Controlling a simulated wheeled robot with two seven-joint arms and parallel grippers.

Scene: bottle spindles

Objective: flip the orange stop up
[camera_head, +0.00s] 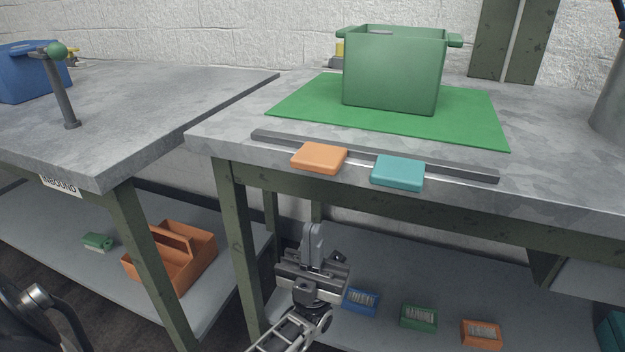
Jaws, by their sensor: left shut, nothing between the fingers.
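The orange stop (319,158) is a flat rounded block at the front edge of the right table, in front of a dark grey rail (455,170). It looks flat, lying level with the table edge. A teal stop (398,172) of like shape sits just to its right. My left gripper (313,232) is below the table edge, under the orange stop and apart from it. Its fingers are together, pointing up, with nothing between them. My right gripper does not show.
A green bin (395,70) stands on a green mat (475,120) behind the rail. Another table (150,100) is at the left, with a gap between. Below, a lower shelf holds an orange tote (192,262) and several small boxes, including a blue one (360,302).

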